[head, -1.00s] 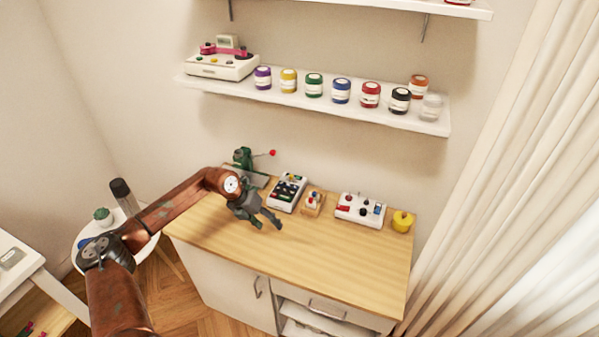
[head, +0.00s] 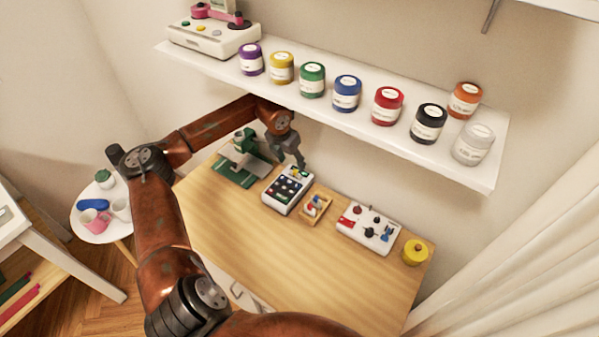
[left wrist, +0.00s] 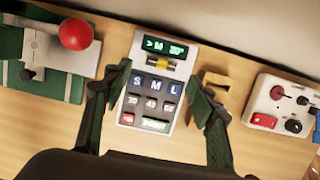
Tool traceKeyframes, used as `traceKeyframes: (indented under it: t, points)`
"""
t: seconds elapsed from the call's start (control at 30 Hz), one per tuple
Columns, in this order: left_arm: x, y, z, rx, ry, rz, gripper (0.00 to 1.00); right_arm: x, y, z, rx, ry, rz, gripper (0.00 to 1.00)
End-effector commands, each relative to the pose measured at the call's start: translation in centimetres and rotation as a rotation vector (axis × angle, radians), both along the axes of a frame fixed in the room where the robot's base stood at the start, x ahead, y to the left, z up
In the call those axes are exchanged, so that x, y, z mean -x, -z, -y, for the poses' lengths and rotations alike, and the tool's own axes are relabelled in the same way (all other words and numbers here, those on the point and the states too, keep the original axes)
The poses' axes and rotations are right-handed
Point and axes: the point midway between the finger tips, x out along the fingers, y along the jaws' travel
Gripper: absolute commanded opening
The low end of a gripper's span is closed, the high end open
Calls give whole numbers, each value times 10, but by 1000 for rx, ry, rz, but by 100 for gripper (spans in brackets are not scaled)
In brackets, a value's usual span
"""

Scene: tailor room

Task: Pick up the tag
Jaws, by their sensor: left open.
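I cannot make out a separate tag for sure. A white label device (head: 289,188) with a screen and S, M and L keys lies on the wooden cabinet top. In the left wrist view, the label device (left wrist: 137,112) shows a small yellow and silver piece (left wrist: 157,64) below its lit screen; I cannot tell whether this is the tag. My left gripper (head: 289,164) is above the back of the device, open and empty. In the left wrist view, its two fingers (left wrist: 160,78) stand on either side of the device. My right gripper is not in view.
A green press with a red knob (left wrist: 75,34) stands left of the device. A small wooden tray (head: 315,208), a white control box (head: 368,229) and a yellow pot (head: 415,252) stand right. A shelf (head: 330,112) with several jars hangs above. The cabinet's front top (head: 300,256) is clear.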

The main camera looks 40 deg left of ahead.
Motion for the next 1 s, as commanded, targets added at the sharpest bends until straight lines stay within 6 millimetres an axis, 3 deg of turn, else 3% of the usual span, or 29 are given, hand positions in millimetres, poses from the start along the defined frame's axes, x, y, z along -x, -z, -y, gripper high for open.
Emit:
traceKeyframes:
  t: [0.17, 0.5, 0.77, 1.0]
  points:
    - [-5, 16, 2, 3, 2, 0, 52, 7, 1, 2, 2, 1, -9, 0]
    - [-15, 58, 0, 4, -1, -1, 52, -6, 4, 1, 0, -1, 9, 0]
    - [-16, 62, 0, 1, -1, 0, 52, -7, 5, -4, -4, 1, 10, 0]
    - [-16, 61, 0, 2, 0, 0, 36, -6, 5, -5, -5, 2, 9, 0]
